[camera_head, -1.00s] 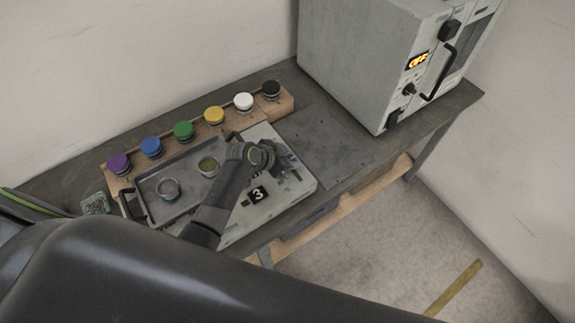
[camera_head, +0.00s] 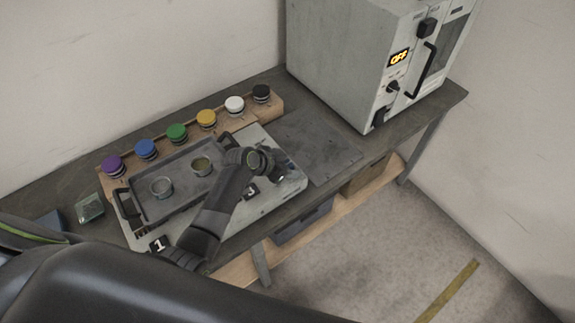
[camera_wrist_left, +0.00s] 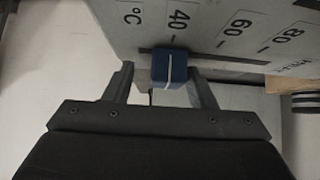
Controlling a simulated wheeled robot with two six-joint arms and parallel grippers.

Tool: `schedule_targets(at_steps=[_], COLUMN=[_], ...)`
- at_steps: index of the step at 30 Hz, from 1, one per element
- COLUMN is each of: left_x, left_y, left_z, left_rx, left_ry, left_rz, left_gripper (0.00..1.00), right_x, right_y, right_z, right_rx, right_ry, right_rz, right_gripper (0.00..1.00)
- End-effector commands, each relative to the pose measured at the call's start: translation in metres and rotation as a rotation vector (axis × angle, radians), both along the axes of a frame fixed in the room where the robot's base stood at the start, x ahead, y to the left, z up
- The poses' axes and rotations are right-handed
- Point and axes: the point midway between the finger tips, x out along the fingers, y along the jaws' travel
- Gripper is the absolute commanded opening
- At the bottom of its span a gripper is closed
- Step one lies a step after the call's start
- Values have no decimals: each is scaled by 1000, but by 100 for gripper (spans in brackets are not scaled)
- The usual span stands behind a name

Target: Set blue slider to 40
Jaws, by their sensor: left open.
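The blue slider (camera_wrist_left: 170,68) is a small dark blue knob with a white line in the left wrist view. Its line lies close to the tick of the 40 mark on the pale scale panel (camera_wrist_left: 205,20), which also reads 60, 80 and °C. My left gripper (camera_wrist_left: 162,78) is open, with one finger on each side of the knob. The right-hand finger looks nearer to it. In the head view my left gripper (camera_head: 272,172) is over the right part of the light panel (camera_head: 285,188) and hides the slider. My right gripper is not in view.
A grey tray (camera_head: 170,215) with two small cups sits on the panel. Behind it a wooden rack (camera_head: 275,107) holds several coloured knobs. A grey oven (camera_head: 340,60) reading OFF stands at the back right. A flat dark plate (camera_head: 325,150) lies between.

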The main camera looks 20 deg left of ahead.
Motion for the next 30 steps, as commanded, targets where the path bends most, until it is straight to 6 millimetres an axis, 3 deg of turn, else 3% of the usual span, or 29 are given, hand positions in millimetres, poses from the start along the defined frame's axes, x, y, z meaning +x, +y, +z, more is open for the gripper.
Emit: schedule_targets(at_steps=[5,11,30], left_x=[0,-10,-69], left_y=[2,11,56], left_z=[3,15,88], left_rx=[2,3,6], left_ry=[-4,-6,-6], left_rz=[0,1,-1], left_gripper=[51,51,51], right_x=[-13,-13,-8], right_y=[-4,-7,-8], right_z=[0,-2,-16], right_rx=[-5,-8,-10], right_ry=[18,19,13], right_rz=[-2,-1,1], right_gripper=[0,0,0])
